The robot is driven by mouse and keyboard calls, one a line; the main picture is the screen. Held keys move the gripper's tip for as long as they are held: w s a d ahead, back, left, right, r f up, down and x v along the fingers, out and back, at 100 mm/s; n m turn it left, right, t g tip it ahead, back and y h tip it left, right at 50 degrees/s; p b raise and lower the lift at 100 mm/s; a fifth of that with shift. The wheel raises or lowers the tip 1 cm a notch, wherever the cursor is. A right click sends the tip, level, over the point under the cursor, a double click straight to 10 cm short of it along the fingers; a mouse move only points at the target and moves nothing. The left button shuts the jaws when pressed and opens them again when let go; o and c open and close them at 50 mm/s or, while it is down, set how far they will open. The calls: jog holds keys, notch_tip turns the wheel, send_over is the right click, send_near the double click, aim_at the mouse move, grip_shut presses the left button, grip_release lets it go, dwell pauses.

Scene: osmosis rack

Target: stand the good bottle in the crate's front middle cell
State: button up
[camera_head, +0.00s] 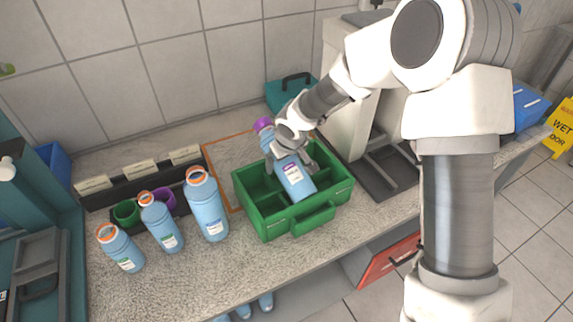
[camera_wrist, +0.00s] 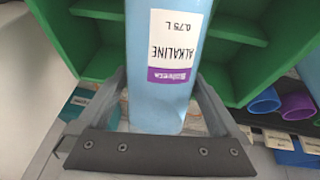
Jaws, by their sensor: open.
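The light blue bottle (camera_head: 295,181) has a purple-banded label and a purple ring at its top. In the wrist view the bottle (camera_wrist: 165,40) reads ALKALINE 0.75 L. Its lower part is inside the green crate (camera_head: 325,212), at the front middle cell as far as I can see. I cannot tell whether its base rests on the floor. My gripper (camera_head: 292,147) is open around the bottle's upper part. In the wrist view my gripper (camera_wrist: 162,90) has one finger on each side of it.
Three blue bottles with orange rings, a left one (camera_head: 121,249), a middle one (camera_head: 161,224) and a right one (camera_head: 207,207), stand left of the crate. A green cup (camera_head: 126,213) and a purple cup (camera_head: 166,198) stand behind them. A grey machine (camera_head: 348,95) stands behind right.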

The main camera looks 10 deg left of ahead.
jog(key=c, duration=1.5)
jog(key=shift+r, duration=0.1)
grip_shut()
jog(key=shift+w+r, duration=0.1)
jog(key=shift+r, duration=0.7)
notch_tip(320, 180, up, 3)
jog(key=shift+d+f+p, duration=0.1)
jog(key=shift+p, duration=0.2)
jog(key=s+d+r+p, duration=0.25)
jog(key=d+r, duration=0.45)
jog(key=d, duration=0.4)
jog(key=s+d+f+m+h, duration=0.1)
jog(key=d+f+m+h, duration=0.2)
jog(key=d+m, duration=0.5)
jog(key=d, duration=0.6)
jog(key=shift+f+m, duration=0.25)
jog(key=shift+m, duration=0.05)
